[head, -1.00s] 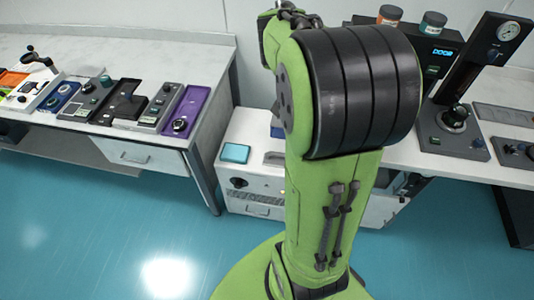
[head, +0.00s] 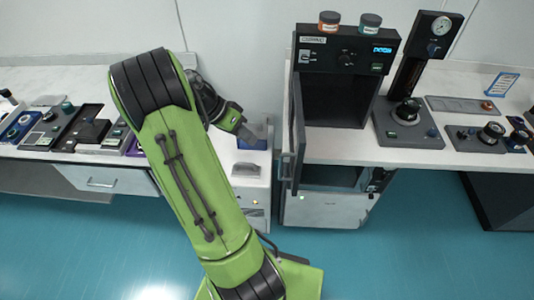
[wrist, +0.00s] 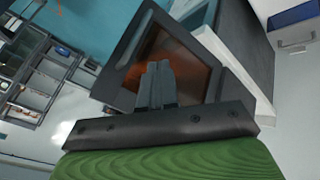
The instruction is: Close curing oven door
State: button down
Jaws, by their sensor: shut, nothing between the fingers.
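The curing oven (head: 348,58) is a dark box on the right-hand bench, with a lit display on its front. Its door (head: 298,130) stands open, hinged at the left and swung out toward me, so the dark inside shows. My gripper (head: 247,133) is to the left of the door, apart from it in the head view; its fingertips are hard to make out there. In the wrist view my gripper (wrist: 156,84) is shut and empty. Behind the fingers is the dark door (wrist: 190,75) with an orange-brown window and a bar handle. I cannot tell contact.
Two small jars, orange (head: 329,21) and teal (head: 370,22), stand on the oven. A gauge stand (head: 420,75) is close at its right. A low white cabinet (head: 252,190) fills the gap between benches. Teal floor (head: 420,250) is clear in front.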

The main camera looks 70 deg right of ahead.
jog(key=s+f, duration=0.4)
jog(key=s, duration=0.2)
jog(key=shift+s+a, duration=0.15)
jog(key=shift+s, duration=0.05)
jog(key=shift+s+b, duration=0.15)
jog(key=shift+b, duration=0.2)
